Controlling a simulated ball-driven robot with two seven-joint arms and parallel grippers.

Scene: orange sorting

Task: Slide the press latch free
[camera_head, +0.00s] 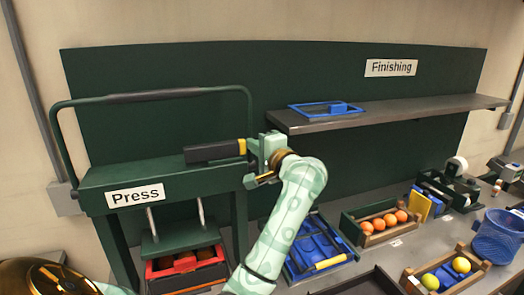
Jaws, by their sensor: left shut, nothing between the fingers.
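The green press (165,172) stands at the left, with a white "Press" label and a tall handle (155,96) arching over it. The press latch (208,153) is a dark bar with a yellow end (242,147), lying on top of the press at its right side. My left gripper (252,164) is shut and empty, just right of the latch's yellow end; whether it touches the latch I cannot tell. My right gripper is not in view.
A red crate (157,272) sits under the press plate. A grey shelf (400,113) holds a blue tray (312,108). On the bench are a blue crate (292,273), a crate of oranges (353,236), a crate of yellow-green fruit (411,284) and a blue basket (497,240).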

